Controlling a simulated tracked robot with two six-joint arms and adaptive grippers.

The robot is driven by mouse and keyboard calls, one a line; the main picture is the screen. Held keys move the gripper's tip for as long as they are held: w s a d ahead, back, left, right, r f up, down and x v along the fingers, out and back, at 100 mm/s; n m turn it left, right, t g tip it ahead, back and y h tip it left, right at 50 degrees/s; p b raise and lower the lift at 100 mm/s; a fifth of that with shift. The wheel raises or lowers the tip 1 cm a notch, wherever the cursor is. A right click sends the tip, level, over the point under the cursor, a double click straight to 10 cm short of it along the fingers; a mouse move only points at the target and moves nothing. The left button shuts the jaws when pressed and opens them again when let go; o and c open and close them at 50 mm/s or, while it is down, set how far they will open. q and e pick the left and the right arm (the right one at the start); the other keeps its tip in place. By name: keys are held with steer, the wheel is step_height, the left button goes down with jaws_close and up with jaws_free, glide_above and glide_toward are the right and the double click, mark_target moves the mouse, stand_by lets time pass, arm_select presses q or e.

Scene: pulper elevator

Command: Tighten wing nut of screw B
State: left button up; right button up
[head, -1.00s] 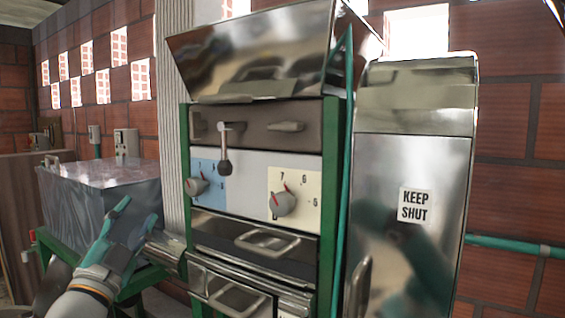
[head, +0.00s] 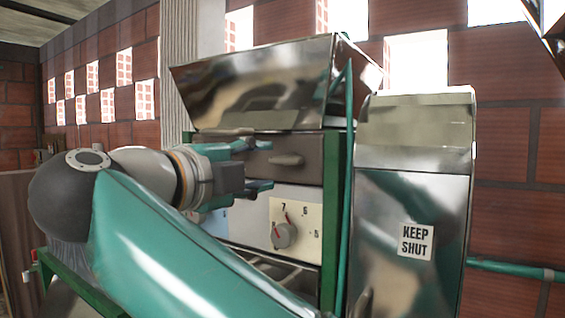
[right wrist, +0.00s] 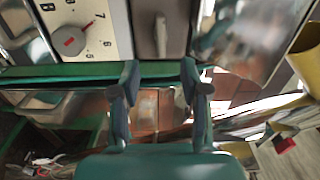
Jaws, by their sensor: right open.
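A grey wing-shaped knob (head: 287,160) sits on the dark upper panel of the steel machine, lying roughly level. No letter marks it, so I cannot tell whether it is screw B's wing nut. In the right wrist view the same knob (right wrist: 161,36) stands out from the grey panel beyond my fingertips. My right gripper (head: 262,166) is open and empty, just left of the knob in the head view, pointing right. In the right wrist view its two fingers (right wrist: 160,76) lie either side of the knob's line, apart from it. The lever and left dial are hidden. My left gripper is out of view.
A cream dial plate with a red-pointered dial (head: 284,235) is below the knob; the dial also shows in the right wrist view (right wrist: 69,40). A steel hood (head: 255,85) overhangs the panel. A tall steel cabinet marked KEEP SHUT (head: 415,150) stands to the right.

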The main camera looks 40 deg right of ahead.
mark_target(286, 161)
steer(key=p+x, duration=0.1)
steer(key=x, duration=0.7)
steer(key=shift+w+d, duration=0.2)
steer(key=shift+d, duration=0.15)
jaws_close()
steer(key=shift+s+a, duration=0.1)
steer(key=shift+a, duration=0.1)
